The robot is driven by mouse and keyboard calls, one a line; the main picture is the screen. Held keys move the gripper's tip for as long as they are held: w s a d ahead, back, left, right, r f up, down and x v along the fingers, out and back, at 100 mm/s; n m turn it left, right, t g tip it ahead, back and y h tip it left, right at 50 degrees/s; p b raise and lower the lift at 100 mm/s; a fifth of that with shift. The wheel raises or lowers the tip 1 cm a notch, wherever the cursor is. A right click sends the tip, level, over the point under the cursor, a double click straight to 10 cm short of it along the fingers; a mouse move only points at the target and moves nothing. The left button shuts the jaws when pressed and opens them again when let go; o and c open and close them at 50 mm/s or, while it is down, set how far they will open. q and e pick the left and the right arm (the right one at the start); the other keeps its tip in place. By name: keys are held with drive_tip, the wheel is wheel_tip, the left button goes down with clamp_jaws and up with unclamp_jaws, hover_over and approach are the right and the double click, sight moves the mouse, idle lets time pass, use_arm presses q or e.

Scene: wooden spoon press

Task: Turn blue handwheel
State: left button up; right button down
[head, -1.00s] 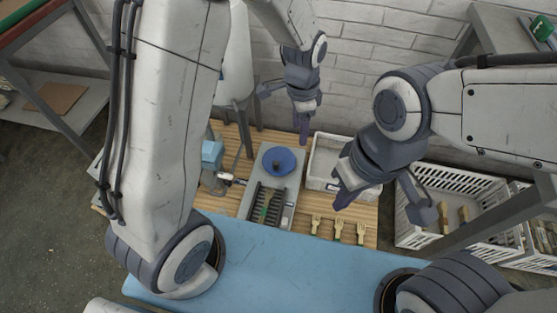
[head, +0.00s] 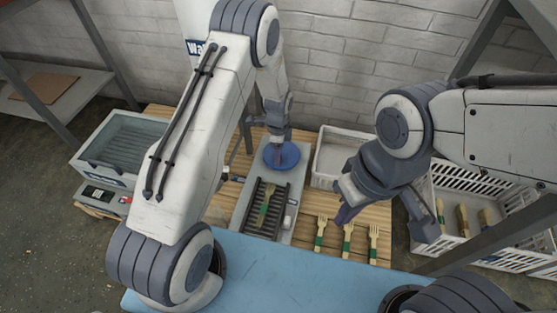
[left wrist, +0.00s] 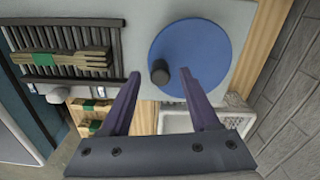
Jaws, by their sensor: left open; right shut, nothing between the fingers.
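The blue handwheel (head: 292,157) is a round disc on the grey press plate (head: 248,208), partly hidden by my left gripper in the head view. In the left wrist view the handwheel (left wrist: 205,50) shows a dark upright knob (left wrist: 159,72) near its edge. My left gripper (left wrist: 159,76) is open, with one finger on each side of the knob in that picture. I cannot tell whether the fingers touch it. In the head view my left gripper (head: 279,156) points down over the handwheel. My right gripper (head: 346,213) is shut and empty, right of the press.
A banded wooden bundle (head: 264,207) lies on the dark slatted rack. Three green-banded wooden pieces (head: 347,240) lie right of the press. A white bin (head: 327,166) stands behind them, and a white crate (head: 466,190) stands at right.

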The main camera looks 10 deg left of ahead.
use_arm(q)
wheel_tip(320, 180, down, 2)
drive_tip(key=shift+c, duration=0.4)
clamp_jaws()
